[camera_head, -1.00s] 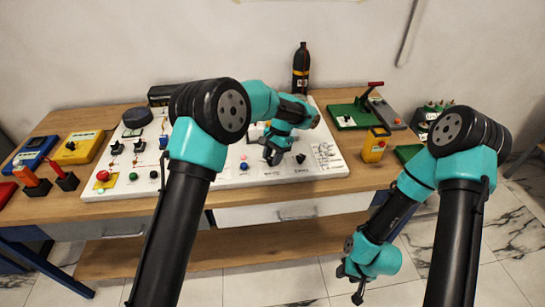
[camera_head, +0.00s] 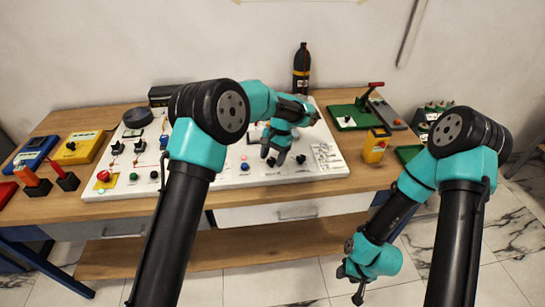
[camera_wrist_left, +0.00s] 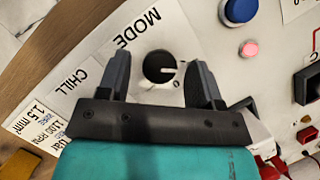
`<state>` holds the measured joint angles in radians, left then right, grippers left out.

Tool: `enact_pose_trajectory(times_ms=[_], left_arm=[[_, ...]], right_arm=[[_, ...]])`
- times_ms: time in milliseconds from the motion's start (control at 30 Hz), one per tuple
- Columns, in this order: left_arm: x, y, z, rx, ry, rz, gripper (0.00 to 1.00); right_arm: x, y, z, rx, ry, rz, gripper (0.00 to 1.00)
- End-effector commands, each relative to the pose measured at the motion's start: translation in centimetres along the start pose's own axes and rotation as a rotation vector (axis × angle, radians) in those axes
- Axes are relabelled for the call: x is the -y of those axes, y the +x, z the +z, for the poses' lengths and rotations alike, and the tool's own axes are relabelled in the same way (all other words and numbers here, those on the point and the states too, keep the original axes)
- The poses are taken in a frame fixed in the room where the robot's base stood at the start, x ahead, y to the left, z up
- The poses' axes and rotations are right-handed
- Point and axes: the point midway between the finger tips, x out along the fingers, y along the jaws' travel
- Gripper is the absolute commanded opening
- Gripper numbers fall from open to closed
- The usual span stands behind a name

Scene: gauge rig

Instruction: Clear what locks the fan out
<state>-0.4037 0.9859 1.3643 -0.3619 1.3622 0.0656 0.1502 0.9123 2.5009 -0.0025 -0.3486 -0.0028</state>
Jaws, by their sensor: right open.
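A white control panel (camera_head: 215,183) lies on the wooden bench. My left gripper (camera_head: 279,160) is over its right part, open and empty. A black rotary knob (camera_head: 300,159) is just right of the fingers in the head view. In the left wrist view, the knob (camera_wrist_left: 160,68) with a white pointer line, beside the label MODE, appears between the open fingers of my left gripper (camera_wrist_left: 160,78). I cannot tell how far above it they are. A red mushroom button (camera_head: 103,175) on yellow is at the panel's left. My right gripper (camera_head: 357,288) hangs open and empty before the bench.
A pink button (camera_wrist_left: 249,48) and a blue button (camera_wrist_left: 241,9) are beside the knob. A yellow device (camera_head: 375,147) stands right of the panel. A dark bottle (camera_head: 301,72) stands behind. A yellow meter (camera_head: 77,147) is at left.

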Motion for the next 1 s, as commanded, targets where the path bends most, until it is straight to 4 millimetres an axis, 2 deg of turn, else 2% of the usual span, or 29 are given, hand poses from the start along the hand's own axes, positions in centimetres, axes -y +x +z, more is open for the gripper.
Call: enact_pose_trajectory(times_ms=[267,467,1000], left_arm=[[0.0,-0.1,0.0,0.000,0.001,0.000,0.61],[0.0,-1.4,-0.1,-0.002,0.001,-0.001,0.61],[-0.1,-10.5,-0.1,-0.003,0.000,0.000,0.61]], right_arm=[[0.0,0.0,0.0,0.000,0.000,0.000,0.43],[0.0,0.0,0.0,0.000,0.000,0.000,0.43],[0.0,0.0,0.0,0.000,0.000,0.000,0.43]])
